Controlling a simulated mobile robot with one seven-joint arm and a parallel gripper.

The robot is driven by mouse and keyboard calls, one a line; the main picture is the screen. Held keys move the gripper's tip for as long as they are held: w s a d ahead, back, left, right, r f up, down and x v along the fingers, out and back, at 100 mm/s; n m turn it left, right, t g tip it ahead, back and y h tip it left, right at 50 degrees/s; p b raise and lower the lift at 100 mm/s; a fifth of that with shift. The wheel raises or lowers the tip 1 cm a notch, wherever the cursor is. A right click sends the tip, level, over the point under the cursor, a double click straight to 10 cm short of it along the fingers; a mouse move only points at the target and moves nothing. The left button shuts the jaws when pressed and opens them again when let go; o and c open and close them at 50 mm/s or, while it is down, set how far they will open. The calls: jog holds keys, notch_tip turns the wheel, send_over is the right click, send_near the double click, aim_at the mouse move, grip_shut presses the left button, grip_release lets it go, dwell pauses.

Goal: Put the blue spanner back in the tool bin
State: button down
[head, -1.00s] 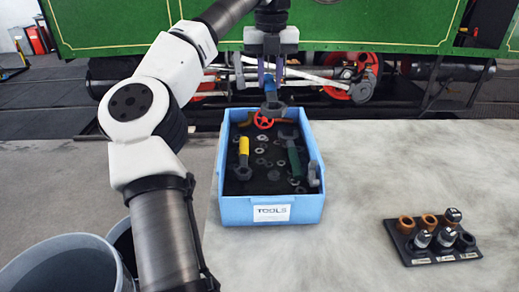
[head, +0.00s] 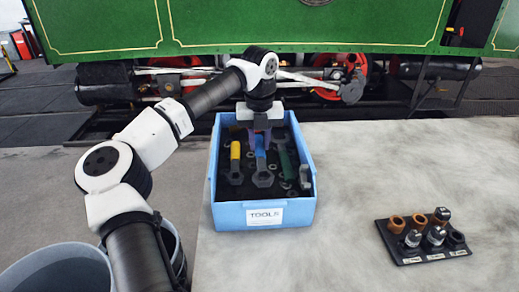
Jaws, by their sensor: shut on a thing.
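The blue spanner (head: 260,154) is inside the light blue tool bin (head: 264,215), its dark head towards the bin's front and its blue handle towards the back. My gripper (head: 261,132) reaches down over the rear half of the bin and is shut on the spanner's handle. The fingertips are partly hidden by the wrist and the handle. I cannot tell whether the spanner touches the bin's floor. A yellow-handled spanner (head: 235,157) lies to its left and a green-handled tool (head: 286,161) to its right.
Loose washers and a grey fitting (head: 305,177) lie in the bin. A black rack (head: 421,249) of sockets stands at the right of the pale table (head: 345,225). Grey buckets (head: 62,272) stand at lower left.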

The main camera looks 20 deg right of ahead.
jog(key=shift+f, duration=1.65)
jog(key=c, duration=1.2)
grip_release()
jog(key=shift+f, duration=0.1)
notch_tip(320, 180, up, 12)
jog(key=shift+s+r+b, duration=0.15)
jog(key=shift+b, duration=0.65)
